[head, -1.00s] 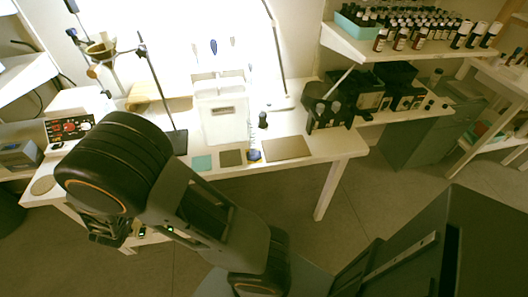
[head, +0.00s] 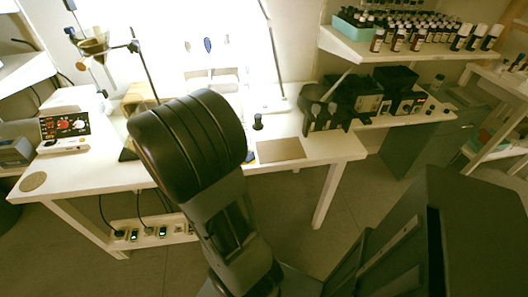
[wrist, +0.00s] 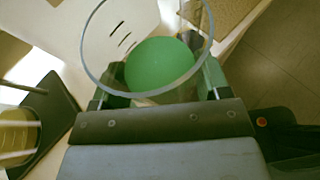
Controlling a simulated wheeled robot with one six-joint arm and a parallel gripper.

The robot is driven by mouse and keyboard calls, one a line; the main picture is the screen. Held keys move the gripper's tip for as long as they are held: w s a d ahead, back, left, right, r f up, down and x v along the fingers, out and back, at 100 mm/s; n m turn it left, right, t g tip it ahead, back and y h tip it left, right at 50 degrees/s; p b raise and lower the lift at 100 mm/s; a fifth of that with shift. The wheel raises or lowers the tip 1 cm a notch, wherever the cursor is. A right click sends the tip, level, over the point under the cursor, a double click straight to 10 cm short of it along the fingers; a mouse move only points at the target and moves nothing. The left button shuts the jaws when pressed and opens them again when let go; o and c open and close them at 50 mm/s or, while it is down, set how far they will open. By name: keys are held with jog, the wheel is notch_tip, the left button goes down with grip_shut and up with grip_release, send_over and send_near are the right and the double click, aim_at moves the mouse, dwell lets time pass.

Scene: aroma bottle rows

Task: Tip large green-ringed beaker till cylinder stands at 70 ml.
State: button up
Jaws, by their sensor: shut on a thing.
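In the wrist view, a clear glass beaker (wrist: 108,72) with a wide round rim sits between the fingers of my gripper (wrist: 160,82), which is shut on it. A green round area (wrist: 160,64) shows inside the glass; I cannot tell whether it is liquid or the base. No green ring or scale marks can be made out. A yellowish rounded thing with pale lines (wrist: 16,132) is cut off at the left edge of the wrist view; I cannot tell if it is the cylinder. In the head view my arm hides the gripper, the beaker and any cylinder.
A dark stand base (wrist: 55,108) lies left of the beaker; a funnel (head: 94,46) hangs on the stand. A brown mat (head: 281,150) lies bare on the bench. A meter (head: 65,126) stands left, dark devices (head: 325,108) right.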

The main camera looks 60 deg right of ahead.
jog(key=s+d+m+g+y, duration=0.1)
jog(key=s+d+m+g, duration=0.1)
jog(key=s, duration=0.5)
jog(key=s+d+r+m+g+b, duration=0.1)
jog(key=s+d+m+g, duration=0.1)
jog(key=s, duration=0.6)
jog(key=shift+s+d+m+g+y+b, duration=0.35)
jog(key=shift+d+g, duration=0.45)
jog(key=shift+d, duration=0.35)
jog(key=shift+w+d+r+n+g+p, duration=0.15)
jog(key=shift+w+r+n+g+p, duration=0.25)
jog(key=shift+n+p, duration=0.45)
jog(key=shift+w+d+r+n+g+p, duration=0.3)
jog(key=shift+w+r+n+g+p, duration=0.55)
jog(key=shift+p, duration=0.55)
jog(key=shift+w+d+r+n+g+p, duration=0.1)
jog(key=shift+w+r+n+p, duration=0.15)
jog(key=shift+r+p, duration=0.35)
jog(key=shift+w+d+r+n+g+p, duration=0.15)
jog(key=shift+r+n+p, duration=0.15)
jog(key=shift+r+p, duration=0.25)
jog(key=shift+w+a+r+n+g+p, duration=0.1)
jog(key=shift+w+r+n+p, duration=0.15)
jog(key=shift+r+p, duration=0.35)
jog(key=shift+d+r+n+g, duration=0.1)
jog(key=shift+r+n+g, duration=0.4)
jog(key=shift+n, duration=0.15)
jog(key=shift+r+n+g, duration=0.3)
jog(key=shift+r+n, duration=0.15)
jog(key=shift+n, duration=0.35)
